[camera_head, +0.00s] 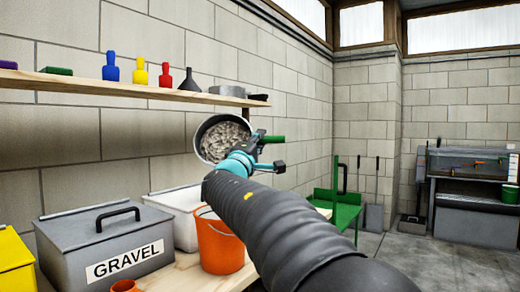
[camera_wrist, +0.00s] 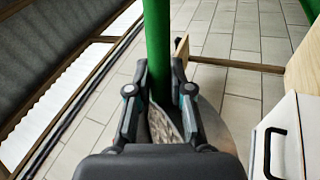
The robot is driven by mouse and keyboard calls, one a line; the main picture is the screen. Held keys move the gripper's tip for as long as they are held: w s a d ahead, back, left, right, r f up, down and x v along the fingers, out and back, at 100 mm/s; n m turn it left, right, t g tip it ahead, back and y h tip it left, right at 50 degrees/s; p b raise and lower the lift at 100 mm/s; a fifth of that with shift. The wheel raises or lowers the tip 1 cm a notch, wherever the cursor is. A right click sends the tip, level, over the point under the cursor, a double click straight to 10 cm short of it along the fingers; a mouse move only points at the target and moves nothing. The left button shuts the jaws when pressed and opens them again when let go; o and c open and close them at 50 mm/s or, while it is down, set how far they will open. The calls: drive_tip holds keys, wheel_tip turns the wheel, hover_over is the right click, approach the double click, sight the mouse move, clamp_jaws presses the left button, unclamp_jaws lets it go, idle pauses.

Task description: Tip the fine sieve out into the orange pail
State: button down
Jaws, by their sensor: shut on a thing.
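The sieve (camera_head: 197,140) is a round metal pan with a green handle (camera_head: 272,139). It is in the air above the orange pail (camera_head: 220,248), tilted with its open side facing the head camera. Pale stones (camera_head: 226,140) lie in it. My gripper (camera_head: 258,146) is shut on the green handle, which also shows between the fingers in the wrist view (camera_wrist: 157,50). The pail stands upright on the bench; its inside is mostly hidden by its wall and my arm. I cannot tell the mesh size of the sieve.
A grey lidded bin marked GRAVEL (camera_head: 105,245) and a white bin (camera_head: 178,210) stand beside the pail. A yellow bin (camera_head: 14,265) is at far left. A wall shelf (camera_head: 130,90) with bottles and a funnel is above. A green stand (camera_head: 340,210) is behind right.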

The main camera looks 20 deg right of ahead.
drive_tip(key=shift+s+a+r+m+t+h+b, duration=0.1)
drive_tip(key=shift+s+r+m+t+h+b, duration=0.4)
drive_tip(key=shift+b, duration=1.4)
drive_tip(key=shift+w+a+r+m+h+b, duration=0.1)
drive_tip(key=shift+r+m+h+b, duration=0.2)
drive_tip(key=shift+h+b, duration=1.05)
drive_tip(key=shift+s+r+m+b, duration=0.15)
drive_tip(key=shift+m+b, duration=0.25)
drive_tip(key=shift+b, duration=1.1)
